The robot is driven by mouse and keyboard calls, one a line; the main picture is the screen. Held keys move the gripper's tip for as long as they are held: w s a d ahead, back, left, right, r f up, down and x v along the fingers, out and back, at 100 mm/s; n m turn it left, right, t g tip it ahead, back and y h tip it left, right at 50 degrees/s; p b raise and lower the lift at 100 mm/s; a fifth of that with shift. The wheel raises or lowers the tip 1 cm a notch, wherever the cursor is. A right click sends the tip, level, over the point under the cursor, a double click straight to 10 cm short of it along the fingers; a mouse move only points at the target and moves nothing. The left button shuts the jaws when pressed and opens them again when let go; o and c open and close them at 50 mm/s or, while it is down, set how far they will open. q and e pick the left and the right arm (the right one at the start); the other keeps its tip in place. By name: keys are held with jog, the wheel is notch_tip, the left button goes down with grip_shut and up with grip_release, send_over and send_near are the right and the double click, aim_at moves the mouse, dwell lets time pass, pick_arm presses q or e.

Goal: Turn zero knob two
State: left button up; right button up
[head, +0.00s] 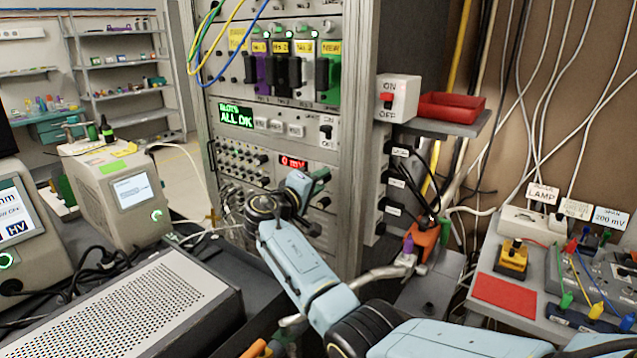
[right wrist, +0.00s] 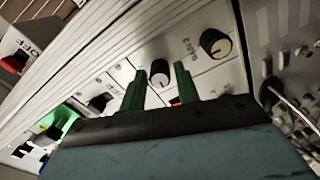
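In the right wrist view a dark knob (right wrist: 159,72) with a pale cap sits on the white panel, between the two green fingers of my right gripper (right wrist: 161,75). The fingers are apart, with a small gap visible beside the knob. A second knob (right wrist: 215,43) with a cream cap is up and to the right, by a label ending in 2 whose word is hard to read. In the head view my right gripper (head: 318,182) is at the rack's lower front, and my wrist hides part of the panel. My left gripper is out of view.
A red display (head: 293,162) reading about 0 mV is just above my right wrist. A green display (head: 237,116) and several coloured modules are higher on the rack (head: 357,100). An ON/OFF switch box (head: 398,97) and a red tray (head: 451,106) are to the right.

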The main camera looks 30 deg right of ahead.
jog(key=v, duration=1.3)
jog(key=shift+a+b, duration=0.2)
jog(key=shift+b, duration=0.25)
